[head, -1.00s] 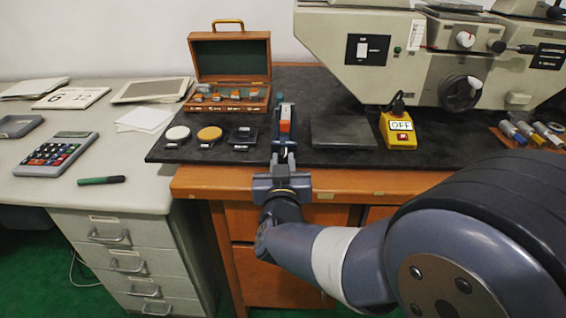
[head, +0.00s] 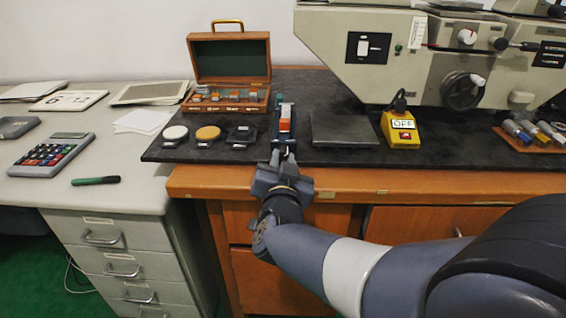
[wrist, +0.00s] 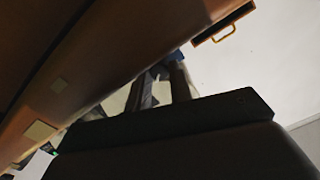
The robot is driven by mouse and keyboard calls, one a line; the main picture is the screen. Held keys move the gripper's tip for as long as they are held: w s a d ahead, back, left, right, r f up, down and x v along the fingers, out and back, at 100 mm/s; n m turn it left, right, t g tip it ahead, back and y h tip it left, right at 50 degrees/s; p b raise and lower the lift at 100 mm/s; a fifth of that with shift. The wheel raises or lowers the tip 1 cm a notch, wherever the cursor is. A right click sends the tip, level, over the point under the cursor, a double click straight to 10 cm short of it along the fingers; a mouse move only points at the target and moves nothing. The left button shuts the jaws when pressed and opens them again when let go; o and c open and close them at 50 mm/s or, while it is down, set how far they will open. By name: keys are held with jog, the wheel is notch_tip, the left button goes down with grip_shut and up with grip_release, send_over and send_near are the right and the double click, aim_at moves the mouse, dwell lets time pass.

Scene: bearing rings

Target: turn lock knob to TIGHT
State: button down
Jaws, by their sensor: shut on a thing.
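A narrow dark blue fixture (head: 292,134) with an orange block (head: 285,116) in it stands at the front of the black mat. My gripper (head: 284,155) reaches over the bench's front edge to the near end of this fixture, its body tilted. Its fingers are shut on a small part there, which I take as the lock knob. The fingers hide most of the knob, and no TIGHT mark is readable. In the dark wrist view the two fingers (wrist: 160,85) point away toward a small blue patch, and the knob cannot be made out.
An open wooden case (head: 229,107) stands behind. A grey plate (head: 343,131) and a yellow OFF switch box (head: 401,130) are to the right, below a large beige machine (head: 420,40).

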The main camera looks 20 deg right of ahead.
jog(key=c, duration=1.3)
grip_release()
jog(key=shift+s, duration=0.1)
jog(key=p+v, duration=0.3)
jog(key=v, duration=0.7)
jog(key=shift+s, duration=0.3)
jog(key=shift+a, duration=0.1)
